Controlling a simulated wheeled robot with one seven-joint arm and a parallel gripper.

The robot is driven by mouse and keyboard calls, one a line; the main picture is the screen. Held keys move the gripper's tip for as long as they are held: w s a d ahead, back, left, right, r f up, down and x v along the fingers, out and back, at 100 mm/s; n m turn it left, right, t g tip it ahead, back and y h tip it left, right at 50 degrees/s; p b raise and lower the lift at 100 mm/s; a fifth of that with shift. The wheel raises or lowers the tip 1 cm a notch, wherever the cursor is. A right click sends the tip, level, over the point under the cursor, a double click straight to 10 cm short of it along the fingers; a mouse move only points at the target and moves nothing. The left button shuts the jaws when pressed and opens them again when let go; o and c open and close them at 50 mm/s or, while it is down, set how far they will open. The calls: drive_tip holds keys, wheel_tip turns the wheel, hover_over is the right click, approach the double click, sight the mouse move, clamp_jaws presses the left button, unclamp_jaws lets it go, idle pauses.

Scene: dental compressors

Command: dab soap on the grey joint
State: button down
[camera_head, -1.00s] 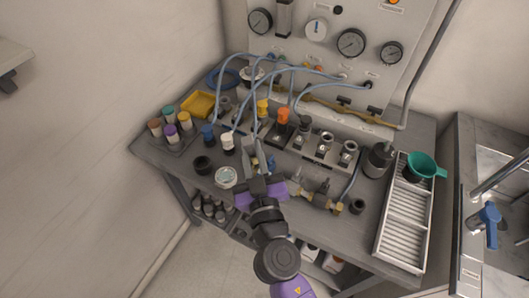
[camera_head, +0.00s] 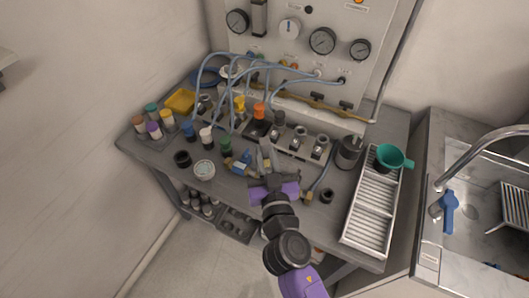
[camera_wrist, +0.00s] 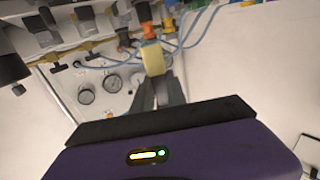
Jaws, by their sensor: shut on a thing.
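My gripper (camera_head: 264,164) is shut on a small pale yellow block (camera_wrist: 153,58), which looks like a sponge or dauber. It is held above the bench, in front of the row of fittings. A dark grey joint (camera_head: 279,118) with a grey top stands just right of an orange joint (camera_head: 259,111), behind my fingertips. A gap seems to remain between the block and the joints, though the depth is hard to judge. A round dish with whitish contents (camera_head: 204,169), possibly the soap, sits left of my gripper.
Blue hoses arch from the joints to the gauge panel (camera_head: 290,45). Green (camera_head: 225,147), white (camera_head: 206,136) and blue (camera_head: 188,131) pieces stand to the left. A slotted tray (camera_head: 368,215) with a green funnel (camera_head: 390,157) lies right, by the sink.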

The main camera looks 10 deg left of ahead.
drive_tip(key=shift+f+b, duration=2.15)
drive_tip(key=shift+f, duration=0.6)
drive_tip(key=shift+f+b, duration=0.75)
drive_tip(key=shift+b, duration=0.1)
idle(0.6)
drive_tip(key=shift+r, duration=0.1)
drive_tip(key=shift+r+p, duration=2.85)
drive_tip(key=shift+r, duration=0.8)
